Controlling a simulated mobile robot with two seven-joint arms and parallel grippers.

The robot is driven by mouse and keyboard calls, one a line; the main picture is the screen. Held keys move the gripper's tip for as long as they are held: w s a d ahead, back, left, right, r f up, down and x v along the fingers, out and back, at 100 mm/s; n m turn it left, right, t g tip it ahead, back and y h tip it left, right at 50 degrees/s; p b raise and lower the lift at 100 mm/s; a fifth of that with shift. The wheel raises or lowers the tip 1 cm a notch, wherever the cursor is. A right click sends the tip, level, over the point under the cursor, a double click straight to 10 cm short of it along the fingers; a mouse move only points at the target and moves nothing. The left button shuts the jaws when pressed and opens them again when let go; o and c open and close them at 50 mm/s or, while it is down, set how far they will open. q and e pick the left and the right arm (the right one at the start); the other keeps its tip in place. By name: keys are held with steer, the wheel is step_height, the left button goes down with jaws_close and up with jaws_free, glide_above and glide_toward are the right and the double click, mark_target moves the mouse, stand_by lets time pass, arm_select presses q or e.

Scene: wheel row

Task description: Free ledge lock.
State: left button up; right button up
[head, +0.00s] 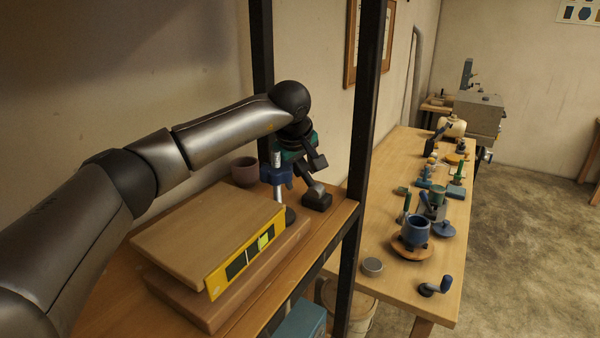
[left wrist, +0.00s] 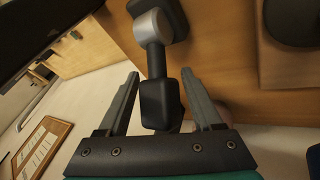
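The ledge lock looks to be the black and silver device on the shelf ledge, with a black base (head: 317,200). In the left wrist view it has a silver joint (left wrist: 152,26) and an arm ending in a black handle block (left wrist: 160,104). My left gripper (head: 308,168) is over the device at the shelf's far end. In the left wrist view my left gripper (left wrist: 160,75) is open, with one finger on each side of the handle block. A gap shows on the left side; contact on the right cannot be told. My right gripper is not in view.
A blue clamp-like piece on a silver post (head: 277,176) and a mauve pot (head: 245,171) stand close by. A black upright post (head: 366,120) rises beside the ledge. A cluttered workbench (head: 400,297) stands beyond.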

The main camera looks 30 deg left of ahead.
arm_select(q)
jaws_close()
stand_by(0.3)
stand_by(0.8)
